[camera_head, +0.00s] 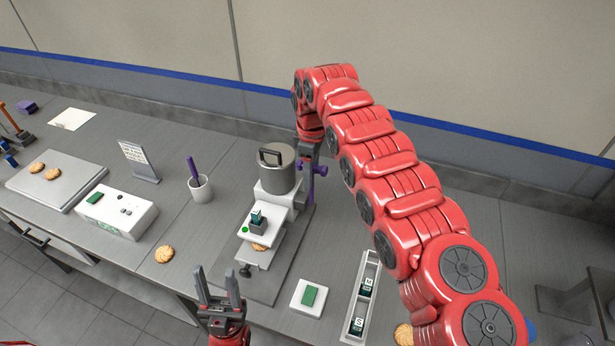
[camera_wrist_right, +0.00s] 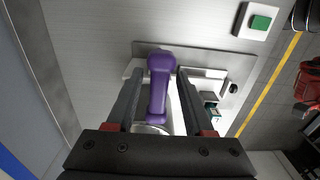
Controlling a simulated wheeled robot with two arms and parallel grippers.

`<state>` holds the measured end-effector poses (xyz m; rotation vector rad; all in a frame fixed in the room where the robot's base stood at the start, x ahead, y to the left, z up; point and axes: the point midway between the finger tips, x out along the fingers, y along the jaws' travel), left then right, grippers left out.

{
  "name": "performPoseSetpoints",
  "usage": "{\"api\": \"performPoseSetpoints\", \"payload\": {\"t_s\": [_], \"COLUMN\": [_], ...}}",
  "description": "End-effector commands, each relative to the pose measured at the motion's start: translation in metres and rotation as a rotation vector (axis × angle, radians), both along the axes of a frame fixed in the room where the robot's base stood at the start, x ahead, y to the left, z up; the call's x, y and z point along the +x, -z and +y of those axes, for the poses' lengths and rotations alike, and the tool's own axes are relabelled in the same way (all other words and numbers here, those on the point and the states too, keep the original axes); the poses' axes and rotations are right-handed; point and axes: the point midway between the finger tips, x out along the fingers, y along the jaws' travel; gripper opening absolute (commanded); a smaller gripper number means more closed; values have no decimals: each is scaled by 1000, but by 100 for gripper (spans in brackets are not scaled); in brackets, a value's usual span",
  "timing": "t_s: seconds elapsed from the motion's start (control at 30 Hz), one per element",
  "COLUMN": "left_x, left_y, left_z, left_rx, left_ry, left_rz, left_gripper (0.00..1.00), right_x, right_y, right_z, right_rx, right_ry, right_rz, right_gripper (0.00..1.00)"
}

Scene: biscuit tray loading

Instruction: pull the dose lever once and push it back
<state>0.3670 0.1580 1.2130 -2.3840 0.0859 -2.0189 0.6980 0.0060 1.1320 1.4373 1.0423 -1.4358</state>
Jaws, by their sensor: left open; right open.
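The dosing machine has a silver hopper (camera_head: 277,180) with a dark handle on top and a pale body. Its purple dose lever (camera_head: 320,170) sticks out at the right side, partly behind my right arm. In the right wrist view the lever (camera_wrist_right: 160,88) lies between the two fingers of my right gripper (camera_wrist_right: 159,76), which is open. I cannot tell whether either finger touches it. My left gripper (camera_head: 219,285) is open and empty at the counter's front, left of the machine's base. A biscuit (camera_head: 258,246) sits under the machine's front part, partly hidden.
A lone biscuit (camera_head: 165,254), a cup (camera_head: 200,189) with a purple tool and a white scale-like box (camera_head: 117,212) stand left. A green-button pad (camera_head: 309,297) and a narrow tray (camera_head: 371,275) are right. A tray (camera_head: 58,181) holds biscuits at far left.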

Motion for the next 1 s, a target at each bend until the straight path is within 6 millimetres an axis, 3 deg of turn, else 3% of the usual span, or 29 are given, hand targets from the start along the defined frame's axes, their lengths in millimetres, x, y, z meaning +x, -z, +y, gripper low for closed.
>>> {"api": "performPoseSetpoints", "payload": {"t_s": [0.13,0.43,0.73,1.0], "left_x": [0,0,0,0], "left_y": [-1,-1,-1,-1], "left_z": [0,0,0,0], "left_rx": [0,0,0,0], "left_ry": [0,0,0,0], "left_rz": [0,0,0,0], "left_gripper": [50,50,50,50], "right_x": [1,1,1,1], "right_y": [11,13,13,13], "right_z": [-3,-3,-3,-3], "right_rx": [0,0,0,0], "right_ry": [0,0,0,0], "right_rz": [2,1,0,0], "right_gripper": [52,52,0,0]}}
